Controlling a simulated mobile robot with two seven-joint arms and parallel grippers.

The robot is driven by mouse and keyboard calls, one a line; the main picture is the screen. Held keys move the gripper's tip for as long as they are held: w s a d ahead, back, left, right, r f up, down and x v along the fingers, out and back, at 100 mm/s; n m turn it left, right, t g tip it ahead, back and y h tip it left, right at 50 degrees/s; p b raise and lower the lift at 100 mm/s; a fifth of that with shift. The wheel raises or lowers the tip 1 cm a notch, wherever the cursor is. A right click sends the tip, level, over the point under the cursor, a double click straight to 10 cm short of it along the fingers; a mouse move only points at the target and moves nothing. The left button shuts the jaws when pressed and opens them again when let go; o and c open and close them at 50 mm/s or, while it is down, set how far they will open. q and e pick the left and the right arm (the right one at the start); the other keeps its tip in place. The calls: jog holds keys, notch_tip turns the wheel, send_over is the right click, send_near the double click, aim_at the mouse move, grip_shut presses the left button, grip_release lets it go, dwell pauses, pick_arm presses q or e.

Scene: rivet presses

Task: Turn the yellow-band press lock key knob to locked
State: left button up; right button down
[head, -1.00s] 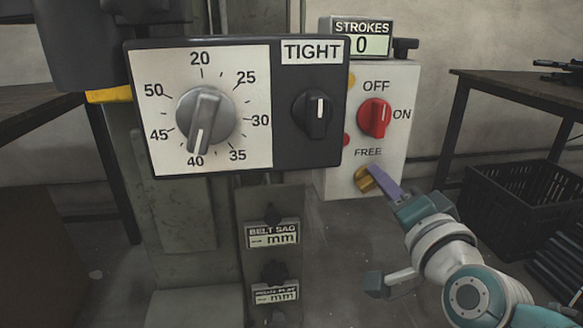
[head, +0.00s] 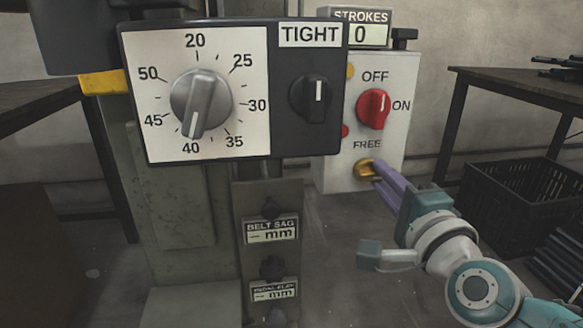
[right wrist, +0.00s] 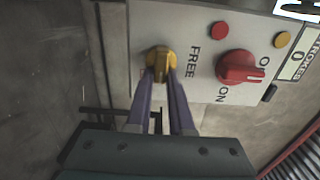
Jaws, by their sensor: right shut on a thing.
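The yellow lock key knob (head: 364,169) sits low on the front of the pale control box, under the word FREE. It also shows in the right wrist view (right wrist: 158,58), with its raised grip between my fingertips. My right gripper (head: 379,172) reaches it from the lower right, its purple fingers shut on the knob. The fingers hide part of the knob in the head view, so its exact pointing is hard to read. A yellow band (head: 103,82) shows on the press at the left. My left gripper is not in view.
A strokes counter (head: 360,34) reads 0. A dark panel with a grey dial (head: 201,104) and a TIGHT knob (head: 316,97) stands left. A black crate (head: 520,190) is on the right.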

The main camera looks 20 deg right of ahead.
dwell(0.4)
jog(key=c, duration=0.8)
grip_release()
jog(key=p+v, duration=0.3)
jog(key=v, duration=0.7)
